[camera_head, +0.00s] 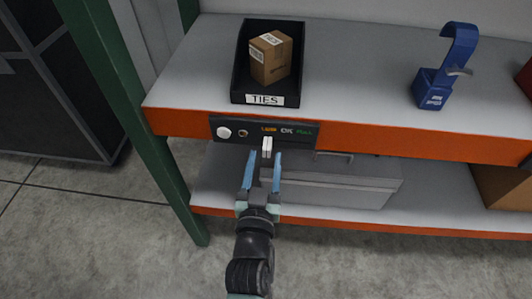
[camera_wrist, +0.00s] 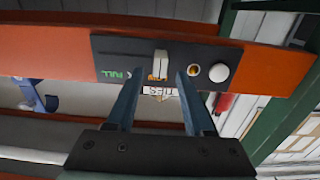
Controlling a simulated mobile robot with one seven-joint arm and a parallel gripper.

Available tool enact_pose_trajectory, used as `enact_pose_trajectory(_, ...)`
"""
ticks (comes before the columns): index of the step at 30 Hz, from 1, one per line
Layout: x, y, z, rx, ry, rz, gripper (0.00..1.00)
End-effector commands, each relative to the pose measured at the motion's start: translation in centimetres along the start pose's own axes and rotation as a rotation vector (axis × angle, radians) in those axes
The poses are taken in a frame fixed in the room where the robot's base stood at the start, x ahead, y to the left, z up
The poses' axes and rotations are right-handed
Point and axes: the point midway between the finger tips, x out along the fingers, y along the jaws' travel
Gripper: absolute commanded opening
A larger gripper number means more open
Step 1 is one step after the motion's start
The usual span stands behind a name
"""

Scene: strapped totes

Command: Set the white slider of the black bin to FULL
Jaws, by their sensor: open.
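The black bin (camera_head: 238,97) stands on the upper shelf, with a white TIES label on its front. Below it, on the orange shelf edge, is a dark panel (camera_head: 224,121) marked LOW in orange, OK in white and FULL in green. The white slider (camera_head: 267,147) is at the LOW mark, at the left of the three. In the wrist view, which is upside down, the slider (camera_wrist: 160,63) shows between the fingertips, and FULL lies to its left. My gripper (camera_head: 265,156) is open, its blue fingers on either side of the slider. One finger partly hides OK in the wrist view.
A cardboard box (camera_head: 270,57) sits in the bin. The panel also has a white round knob (camera_head: 223,132) and a small brass-ringed part. A blue holder (camera_head: 435,85) stands to the right on the shelf. A green post (camera_head: 130,110) rises at left. A grey case (camera_head: 340,188) lies on the lower shelf.

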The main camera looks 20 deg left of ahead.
Motion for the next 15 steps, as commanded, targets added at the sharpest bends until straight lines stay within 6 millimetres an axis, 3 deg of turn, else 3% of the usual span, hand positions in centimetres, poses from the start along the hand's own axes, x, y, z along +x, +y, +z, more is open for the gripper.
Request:
enact_pose_trajectory(6, 2.1, 0.0, 0.1, 0.0, 0.0, 0.001, 0.53)
enact_pose_trajectory(15, 2.4, 0.0, 0.0, 0.0, -0.001, 0.001, 0.53)
